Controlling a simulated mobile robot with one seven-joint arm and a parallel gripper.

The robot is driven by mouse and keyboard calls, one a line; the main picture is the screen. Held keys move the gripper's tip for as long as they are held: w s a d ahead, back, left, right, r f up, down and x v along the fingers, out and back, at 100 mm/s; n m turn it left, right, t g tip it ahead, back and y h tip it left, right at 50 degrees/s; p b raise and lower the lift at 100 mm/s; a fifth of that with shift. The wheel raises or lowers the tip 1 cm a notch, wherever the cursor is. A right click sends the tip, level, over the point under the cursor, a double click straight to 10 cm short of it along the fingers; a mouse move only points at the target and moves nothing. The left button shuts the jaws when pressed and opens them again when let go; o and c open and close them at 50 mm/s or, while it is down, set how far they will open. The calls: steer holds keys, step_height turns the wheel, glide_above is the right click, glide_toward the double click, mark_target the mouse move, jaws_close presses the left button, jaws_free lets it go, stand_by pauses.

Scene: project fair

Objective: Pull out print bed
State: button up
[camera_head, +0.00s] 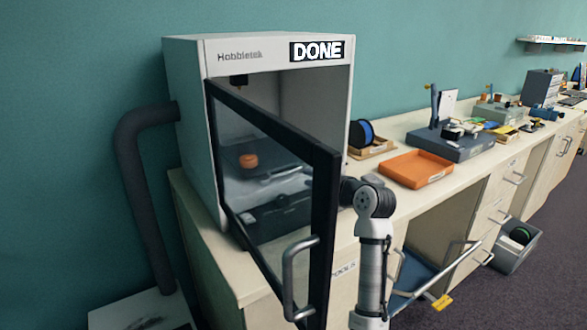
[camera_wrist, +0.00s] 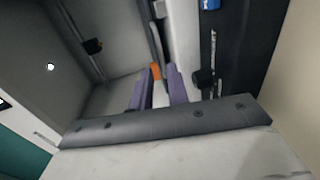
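The printer enclosure (camera_head: 188,120) is a pale box labelled Hobbletek, with a DONE display (camera_head: 317,50). Its black-framed glass door (camera_head: 330,190) is swung open toward me. Through the glass I see the dark, flat print bed (camera_head: 272,174) inside, with an orange round piece (camera_head: 248,161) on it. My arm reaches in from the right behind the door, and the door frame hides my gripper in the head view. In the wrist view my gripper (camera_wrist: 161,72) shows two purple fingers set apart. The orange piece (camera_wrist: 155,71) appears beyond the gap. Contact with the bed cannot be told.
The door handle (camera_head: 290,280) sticks out close to my arm. An orange tray (camera_head: 415,168) and a blue spool (camera_head: 361,133) stand on the bench to the right. A grey duct (camera_head: 135,170) runs along the left.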

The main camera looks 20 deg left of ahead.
steer(key=p+x, duration=0.2)
steer(key=x, duration=0.6)
steer(key=shift+w+a, duration=0.2)
steer(key=shift+a, duration=0.05)
jaws_close()
